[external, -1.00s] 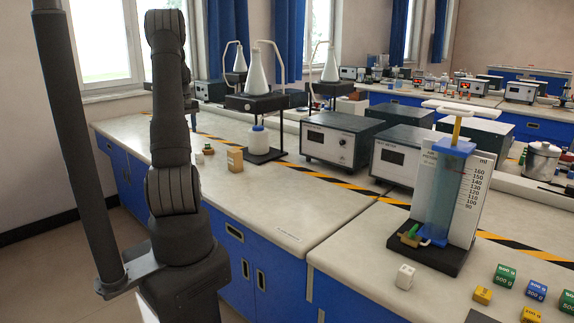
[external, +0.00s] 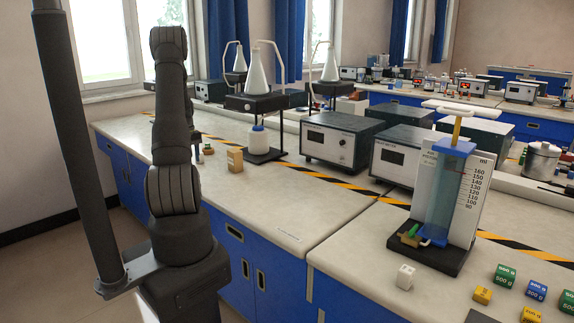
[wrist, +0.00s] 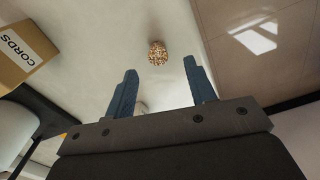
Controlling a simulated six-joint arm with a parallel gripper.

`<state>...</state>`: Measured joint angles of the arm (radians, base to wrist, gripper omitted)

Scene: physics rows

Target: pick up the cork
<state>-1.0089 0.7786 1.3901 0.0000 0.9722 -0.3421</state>
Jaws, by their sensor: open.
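The cork (wrist: 158,53) shows in the wrist view as a small, round, speckled brown thing on the pale bench top. It lies just beyond my fingertips, roughly in line with the gap between them. My gripper (wrist: 161,67) is open, with its two blue fingers apart and nothing held between them.
A cardboard box marked CORDS (wrist: 22,52) stands left of the cork; it also shows in the external view (external: 235,160). The bench edge and floor (wrist: 270,55) lie to the right in the wrist view.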

